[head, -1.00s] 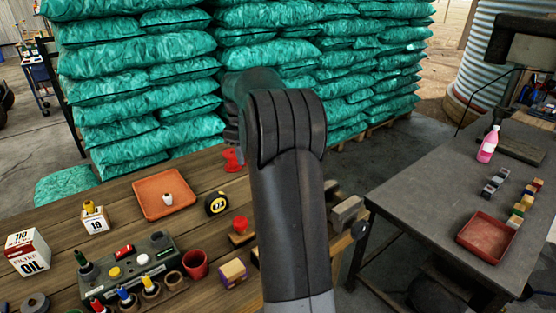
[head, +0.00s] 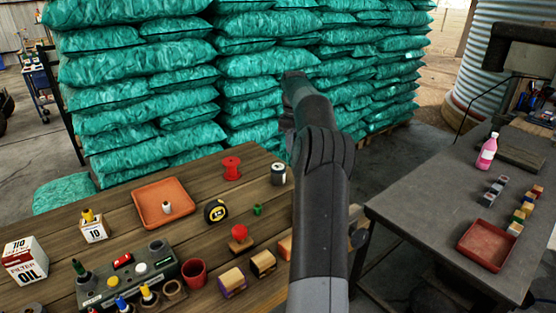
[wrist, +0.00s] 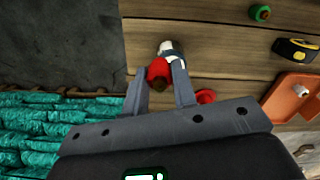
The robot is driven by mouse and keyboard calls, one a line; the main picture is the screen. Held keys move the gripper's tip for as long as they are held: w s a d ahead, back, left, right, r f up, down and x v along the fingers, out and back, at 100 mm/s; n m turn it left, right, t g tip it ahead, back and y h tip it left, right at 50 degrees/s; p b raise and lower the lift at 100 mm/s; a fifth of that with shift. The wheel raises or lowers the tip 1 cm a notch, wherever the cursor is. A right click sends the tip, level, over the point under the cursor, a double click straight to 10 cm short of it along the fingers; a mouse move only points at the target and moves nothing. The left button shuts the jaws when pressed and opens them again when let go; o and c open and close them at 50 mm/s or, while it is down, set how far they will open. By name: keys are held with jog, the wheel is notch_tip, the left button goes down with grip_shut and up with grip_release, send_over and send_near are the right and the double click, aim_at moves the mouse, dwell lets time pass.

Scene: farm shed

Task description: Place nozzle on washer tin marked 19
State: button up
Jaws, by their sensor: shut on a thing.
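My gripper (wrist: 159,67) is shut on a red nozzle-like piece (wrist: 158,76) with a dark olive end, seen in the wrist view. In the head view my arm hides the gripper and this piece. A small dark and white tin (head: 278,174) stands upright near the wooden table's far right edge; its marking is too small to read. In the wrist view the tin (wrist: 172,47) shows just beyond the held piece, partly covered by it; I cannot tell if they touch. A small white box (head: 95,230), its number looking like 10 or 19, stands at left with a yellow-topped piece.
A red spool (head: 231,168) stands left of the tin. A small green piece (head: 257,210), a tape measure (head: 215,210) and an orange tray (head: 150,209) are nearby. Wooden blocks (head: 263,263) lie nearer. Teal sacks (head: 140,90) are stacked behind the table.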

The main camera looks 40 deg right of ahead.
send_over(278, 166)
notch_tip(278, 166, down, 3)
jog(key=shift+s+f, duration=0.1)
jog(key=shift+f, duration=2)
jog(key=shift+f, duration=0.2)
jog(key=o, duration=1)
notch_tip(278, 166, up, 12)
jog(key=shift+r, duration=0.15)
